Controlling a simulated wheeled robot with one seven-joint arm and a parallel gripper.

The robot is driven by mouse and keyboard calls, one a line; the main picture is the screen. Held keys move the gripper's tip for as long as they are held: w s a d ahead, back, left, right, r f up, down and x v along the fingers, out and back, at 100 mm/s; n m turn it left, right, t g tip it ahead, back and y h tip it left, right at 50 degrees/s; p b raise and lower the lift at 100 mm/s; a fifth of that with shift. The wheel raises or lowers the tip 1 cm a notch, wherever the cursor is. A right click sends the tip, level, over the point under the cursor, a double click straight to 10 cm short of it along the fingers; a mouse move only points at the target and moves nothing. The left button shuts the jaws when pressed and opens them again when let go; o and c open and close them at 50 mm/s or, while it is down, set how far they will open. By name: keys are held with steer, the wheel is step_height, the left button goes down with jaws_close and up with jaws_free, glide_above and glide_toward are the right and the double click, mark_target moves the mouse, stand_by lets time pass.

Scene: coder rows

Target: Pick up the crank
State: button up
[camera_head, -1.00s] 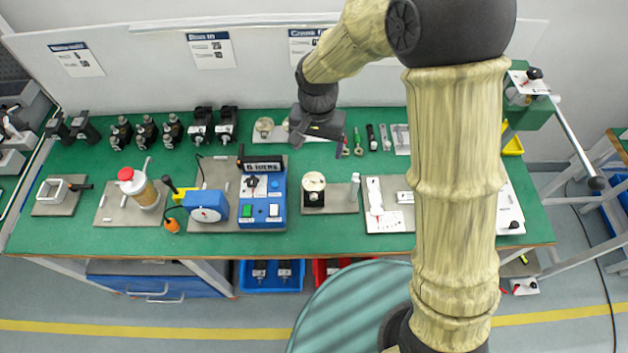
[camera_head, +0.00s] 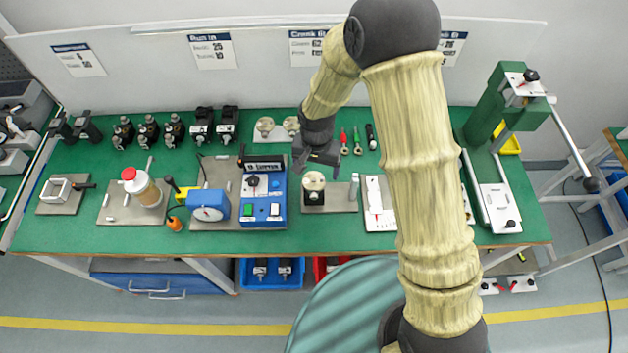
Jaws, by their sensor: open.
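No part here is plainly the crank. A wall sign (camera_head: 307,46) that seems to begin with "Crank" hangs behind the bench. Below it, two round beige parts (camera_head: 265,126) stand on a pale plate at the back of the green bench. Several slim tools with coloured ends (camera_head: 357,141) lie just right of my gripper. My gripper (camera_head: 317,162) is open and seems empty, pointing down over the middle of the bench. In the picture it is just above a round cream-topped part on a dark stand (camera_head: 313,184); its height is unclear. My arm hides the bench to the right.
Black fixtures (camera_head: 201,125) line the back. A white plate (camera_head: 378,200) lies right of the gripper. A green press with a long lever (camera_head: 493,110) stands at the right end.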

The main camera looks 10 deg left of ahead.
mark_target(314, 180)
steer(key=f, duration=0.1)
steer(key=f+p, duration=0.1)
steer(key=f, duration=0.1)
steer(key=shift+s+a+f+p, duration=0.15)
steer(key=shift+a+f+p, duration=0.15)
steer(key=shift+f, duration=0.7)
steer(key=c, duration=1.1)
steer(key=shift+c, duration=0.2)
steer(key=shift+r, duration=0.1)
step_height(314, 180, up, 10)
steer(key=b, duration=0.2)
